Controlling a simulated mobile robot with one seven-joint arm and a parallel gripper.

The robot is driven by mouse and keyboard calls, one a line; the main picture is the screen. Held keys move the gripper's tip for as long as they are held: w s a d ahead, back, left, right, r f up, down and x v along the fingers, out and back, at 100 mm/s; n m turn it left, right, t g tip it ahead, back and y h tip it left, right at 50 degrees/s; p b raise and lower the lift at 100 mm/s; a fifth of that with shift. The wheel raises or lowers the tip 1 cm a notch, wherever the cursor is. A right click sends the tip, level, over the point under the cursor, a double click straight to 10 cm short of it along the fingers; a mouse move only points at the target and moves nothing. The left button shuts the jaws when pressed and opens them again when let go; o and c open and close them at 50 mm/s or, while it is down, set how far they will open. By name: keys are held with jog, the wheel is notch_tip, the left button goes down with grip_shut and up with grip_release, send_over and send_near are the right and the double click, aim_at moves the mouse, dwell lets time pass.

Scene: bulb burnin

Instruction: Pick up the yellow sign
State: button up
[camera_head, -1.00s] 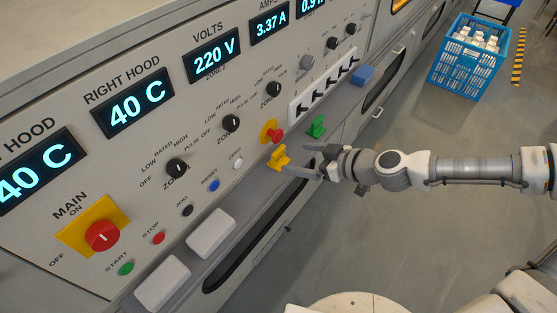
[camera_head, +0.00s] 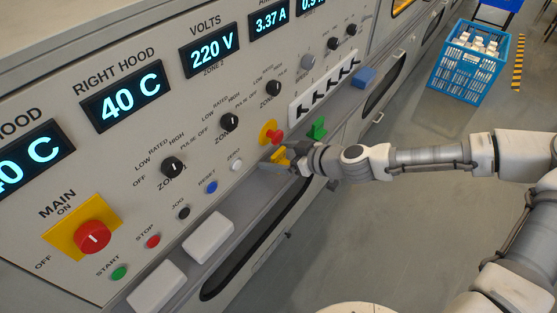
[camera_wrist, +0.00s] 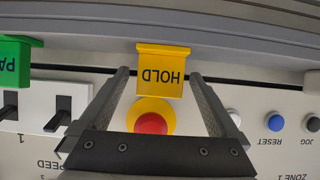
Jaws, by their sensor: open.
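The yellow sign (camera_head: 280,156) stands on the narrow ledge below the control panel. In the wrist view the yellow sign (camera_wrist: 163,68) reads HOLD and appears upside down. My gripper (camera_head: 276,162) is at the sign, and its fingers partly hide it in the head view. In the wrist view my gripper (camera_wrist: 158,78) is open, with one finger on each side of the sign and a visible gap at both sides.
A green sign (camera_head: 317,128) stands beside the yellow one, with a blue block (camera_head: 364,77) farther along the ledge. A red button on a yellow disc (camera_head: 270,133) is on the panel just behind. White blocks (camera_head: 208,237) lie on the nearer ledge. A blue crate (camera_head: 468,62) stands on the floor.

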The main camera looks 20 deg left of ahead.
jog(key=c, duration=1.4)
jog(key=shift+c, duration=0.2)
jog(key=shift+r, duration=0.1)
